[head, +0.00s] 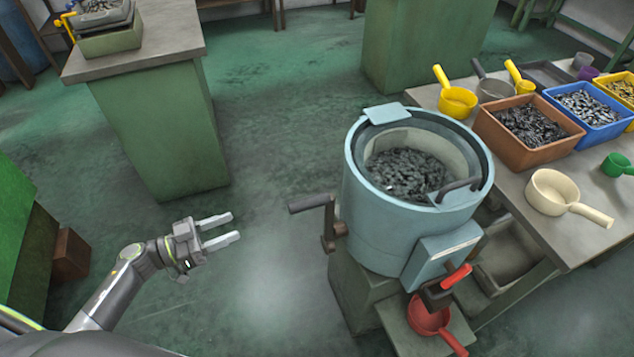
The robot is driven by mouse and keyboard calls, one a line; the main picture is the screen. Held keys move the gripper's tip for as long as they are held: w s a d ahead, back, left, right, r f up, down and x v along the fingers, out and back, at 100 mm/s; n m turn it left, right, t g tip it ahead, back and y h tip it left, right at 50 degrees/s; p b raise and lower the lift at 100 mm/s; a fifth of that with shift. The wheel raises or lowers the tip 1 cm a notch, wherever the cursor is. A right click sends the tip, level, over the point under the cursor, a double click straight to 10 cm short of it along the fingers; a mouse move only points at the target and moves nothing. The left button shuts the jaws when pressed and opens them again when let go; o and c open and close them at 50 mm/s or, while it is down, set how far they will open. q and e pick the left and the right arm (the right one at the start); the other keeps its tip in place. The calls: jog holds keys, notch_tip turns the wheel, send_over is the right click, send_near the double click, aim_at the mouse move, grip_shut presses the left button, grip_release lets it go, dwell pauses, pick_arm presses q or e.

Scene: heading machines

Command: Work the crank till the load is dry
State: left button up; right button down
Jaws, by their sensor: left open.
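The crank (326,221) sticks out from the left side of a light blue drum machine (381,229), its dark handle pointing left toward my left gripper. My right gripper is not in view.
A red scoop (430,317) sits below the machine's front chute with its red lever (456,276). A table on the right holds a brown bin (528,131), a blue bin (590,108) and a cream scoop (556,193). Green floor left of the machine is clear.

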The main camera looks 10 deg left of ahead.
pick_arm(q)
jog(key=d+r+m+g+h, duration=0.1)
jog(key=d+r+g, duration=0.1)
jog(key=p, duration=0.1)
send_near(303, 205)
jog(key=x, duration=0.3)
jog(key=f+p+x, duration=0.1)
jog(key=x, duration=0.6)
jog(key=shift+w+a+f, duration=0.15)
jog(key=shift+w, duration=0.35)
grip_shut()
